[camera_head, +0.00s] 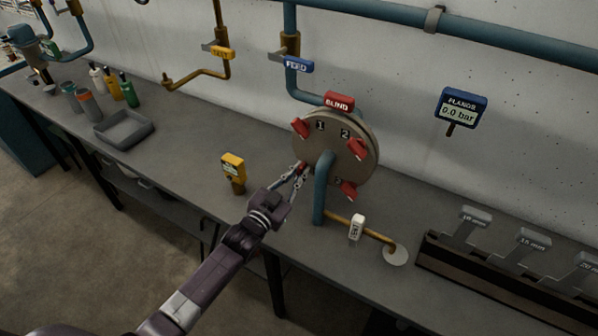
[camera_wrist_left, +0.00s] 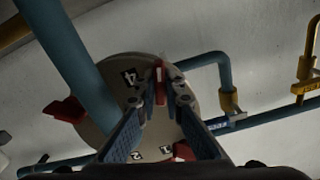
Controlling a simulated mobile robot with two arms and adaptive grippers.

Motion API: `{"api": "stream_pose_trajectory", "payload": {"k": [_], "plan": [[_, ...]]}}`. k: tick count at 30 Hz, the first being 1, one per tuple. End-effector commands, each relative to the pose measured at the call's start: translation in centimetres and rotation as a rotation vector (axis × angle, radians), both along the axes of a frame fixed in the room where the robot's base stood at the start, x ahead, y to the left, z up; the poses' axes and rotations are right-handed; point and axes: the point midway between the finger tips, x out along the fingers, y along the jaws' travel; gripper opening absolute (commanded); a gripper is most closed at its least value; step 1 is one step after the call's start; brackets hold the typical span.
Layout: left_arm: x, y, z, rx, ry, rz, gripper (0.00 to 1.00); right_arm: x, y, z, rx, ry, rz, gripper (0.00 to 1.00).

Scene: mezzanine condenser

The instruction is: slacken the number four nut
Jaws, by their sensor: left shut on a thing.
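A round grey-brown flange (camera_head: 336,140) stands upright on the bench with several red winged nuts around its face. The numbers 1 and 2 show in the head view. In the left wrist view the flange (camera_wrist_left: 112,72) shows a 4 beside the red number four nut (camera_wrist_left: 158,68). My left gripper (camera_head: 300,172) is at the flange's lower left, its fingers shut on that nut, which they partly hide in the head view. The fingers (camera_wrist_left: 160,97) also show in the left wrist view. My right gripper is in neither view.
A blue pipe (camera_head: 320,195) rises in front of the flange, close to my gripper. A white vent tag (camera_head: 357,227) hangs on a brass pipe. A yellow device (camera_head: 233,167) stands left. The blue flange gauge (camera_head: 461,106) reads 0.0 bar. A rack (camera_head: 480,275) stands right.

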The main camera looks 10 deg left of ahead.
Motion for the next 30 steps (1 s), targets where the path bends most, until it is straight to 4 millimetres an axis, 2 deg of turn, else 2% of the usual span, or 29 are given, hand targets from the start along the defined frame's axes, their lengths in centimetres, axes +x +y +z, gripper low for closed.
{"api": "stream_pose_trajectory", "payload": {"k": [21,30], "plan": [[0.0,0.0,-0.2,-0.642,0.212,0.001,0.00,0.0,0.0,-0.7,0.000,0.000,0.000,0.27],[0.0,0.0,-0.2,-0.854,0.281,0.000,0.00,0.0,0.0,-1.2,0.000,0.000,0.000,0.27]]}}
